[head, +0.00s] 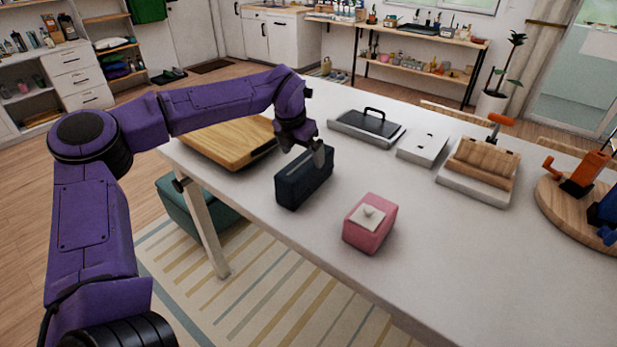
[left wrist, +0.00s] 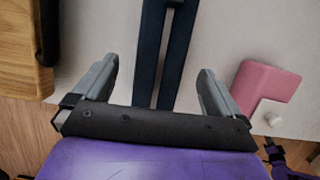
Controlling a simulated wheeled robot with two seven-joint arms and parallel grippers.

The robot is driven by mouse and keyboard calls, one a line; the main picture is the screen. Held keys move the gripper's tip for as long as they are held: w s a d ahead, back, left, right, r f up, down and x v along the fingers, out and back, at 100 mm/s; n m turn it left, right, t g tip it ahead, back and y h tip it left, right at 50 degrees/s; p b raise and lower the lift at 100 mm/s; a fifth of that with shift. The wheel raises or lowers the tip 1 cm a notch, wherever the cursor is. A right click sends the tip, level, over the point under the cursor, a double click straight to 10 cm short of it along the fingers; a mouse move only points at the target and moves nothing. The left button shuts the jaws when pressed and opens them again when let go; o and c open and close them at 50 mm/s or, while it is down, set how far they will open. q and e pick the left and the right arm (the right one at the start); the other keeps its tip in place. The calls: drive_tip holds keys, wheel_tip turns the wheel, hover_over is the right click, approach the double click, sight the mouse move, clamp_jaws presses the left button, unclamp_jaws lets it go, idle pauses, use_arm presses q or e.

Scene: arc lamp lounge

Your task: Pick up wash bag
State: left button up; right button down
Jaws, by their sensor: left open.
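The wash bag (head: 303,178) is a dark navy, box-shaped bag with a lighter strip along its top. It stands on the white table near the front edge. My left gripper (head: 319,157) is above its far right end, pointing down. In the left wrist view the wash bag (left wrist: 165,50) runs between the two spread fingers of my left gripper (left wrist: 156,88), with a gap on each side. The left gripper is open and holds nothing. Its fingers partly hide the bag's far end in the head view. My right gripper is not in view.
A pink tissue box (head: 371,223) stands right of the bag. A wooden board (head: 225,142) lies to its left. Behind are a black-handled tray (head: 367,128), a white box (head: 423,147) and a wooden-topped press (head: 480,168). The white table (head: 450,255) is bare at front right.

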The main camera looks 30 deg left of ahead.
use_arm(q)
drive_tip(key=p+x, duration=0.2)
drive_tip(key=x, duration=0.5)
drive_tip(key=shift+f, duration=0.35)
drive_tip(key=shift+w+f, duration=0.3)
drive_tip(key=shift+f, duration=0.05)
drive_tip(key=shift+s+r, duration=0.15)
drive_tip(key=c, duration=1.3)
